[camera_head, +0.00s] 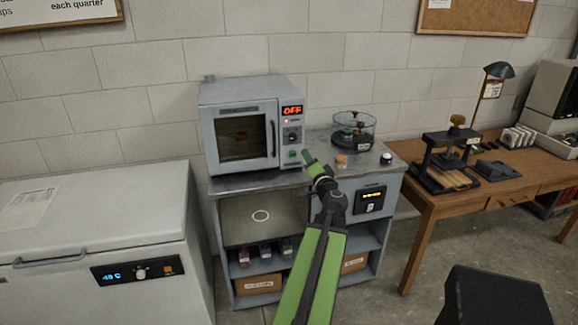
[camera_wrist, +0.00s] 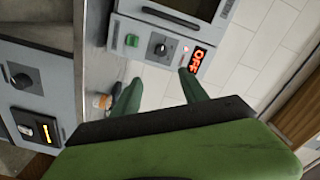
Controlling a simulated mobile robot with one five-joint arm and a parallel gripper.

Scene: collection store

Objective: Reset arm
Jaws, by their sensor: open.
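My green arm reaches forward in the head view, and my gripper (camera_head: 313,163) is at its end, in front of the lower right of the oven's control panel. In the wrist view my gripper (camera_wrist: 160,88) shows two green fingers spread apart with nothing between them. The grey oven (camera_head: 240,130) has its door closed and its display (camera_head: 292,110) reads OFF. The oven's panel also shows in the wrist view, with a green button (camera_wrist: 132,40) and a black knob (camera_wrist: 160,47). I cannot tell the exact gap between fingers and panel.
The oven stands on a grey cabinet (camera_head: 262,182) with a glass vessel (camera_head: 354,130) to its right. A chest freezer (camera_head: 100,240) is at left. A wooden desk (camera_head: 480,190) with a black press (camera_head: 446,160) is at right. Floor shows between cabinet and desk.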

